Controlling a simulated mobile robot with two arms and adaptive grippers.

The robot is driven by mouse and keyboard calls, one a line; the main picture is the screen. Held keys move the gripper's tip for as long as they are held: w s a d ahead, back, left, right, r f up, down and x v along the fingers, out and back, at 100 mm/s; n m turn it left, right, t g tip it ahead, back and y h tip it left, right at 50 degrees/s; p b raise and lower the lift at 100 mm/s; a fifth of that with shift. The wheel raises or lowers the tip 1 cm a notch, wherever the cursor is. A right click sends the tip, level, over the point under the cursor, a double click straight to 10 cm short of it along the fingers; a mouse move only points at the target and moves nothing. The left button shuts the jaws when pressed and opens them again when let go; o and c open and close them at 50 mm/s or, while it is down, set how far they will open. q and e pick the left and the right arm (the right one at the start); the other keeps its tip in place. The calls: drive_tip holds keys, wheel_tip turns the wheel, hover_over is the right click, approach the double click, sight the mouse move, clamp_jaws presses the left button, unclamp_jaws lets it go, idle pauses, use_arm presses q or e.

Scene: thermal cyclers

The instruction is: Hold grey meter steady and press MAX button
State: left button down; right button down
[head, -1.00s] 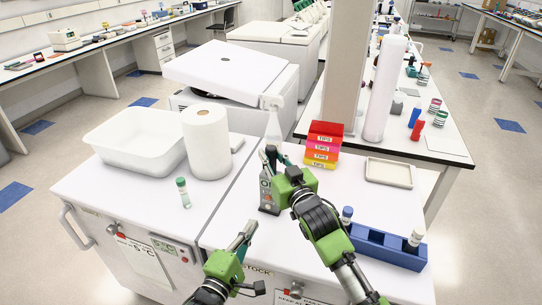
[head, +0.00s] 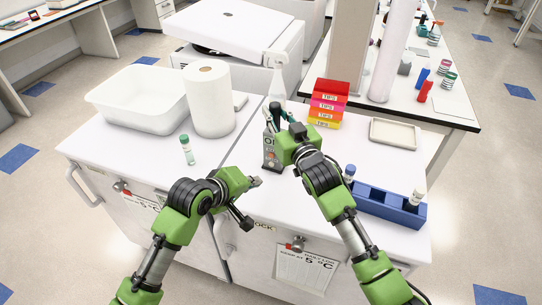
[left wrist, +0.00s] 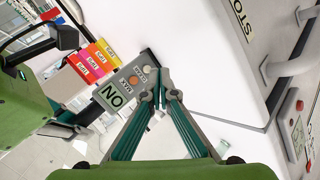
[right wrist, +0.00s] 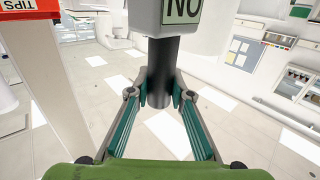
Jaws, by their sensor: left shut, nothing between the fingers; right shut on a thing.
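The grey meter (head: 268,155) stands upright on the white bench top in the head view. My left gripper (head: 255,182) is shut and empty, in front of and below the meter. In the left wrist view its fingertips (left wrist: 161,92) appear beside the buttons; contact is not visible.
Colored tip boxes (head: 328,103) and a shallow tray (head: 394,134) stand right of the meter. A blue rack (head: 375,203) is at the front right. A spray bottle (head: 277,78) stands behind; a paper roll (head: 209,100), green-capped tube (head: 187,150) and white tub (head: 130,118) are left.

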sight(271, 156)
use_arm(q)
drive_tip(key=shift+s+a+r+m+g, duration=0.1)
drive_tip(key=shift+s+m+g, duration=0.3)
drive_tip(key=shift+s+a+r+m+g, duration=0.1)
drive_tip(key=shift+s+m+g, duration=0.3)
drive_tip(key=shift+w+d, duration=0.55)
drive_tip(key=shift+w, duration=0.8)
drive_tip(key=shift+w+d, duration=0.55)
drive_tip(key=shift+w, duration=0.85)
drive_tip(key=shift+w+d, duration=0.55)
drive_tip(key=shift+w, duration=0.8)
drive_tip(key=shift+w, duration=0.1)
drive_tip(key=shift+w+d, duration=0.2)
drive_tip(key=shift+w, duration=0.1)
drive_tip(key=shift+w+d, duration=0.1)
drive_tip(key=shift+w, duration=0.25)
drive_tip(key=shift+s+a, duration=0.3)
drive_tip(key=shift+s, duration=0.45)
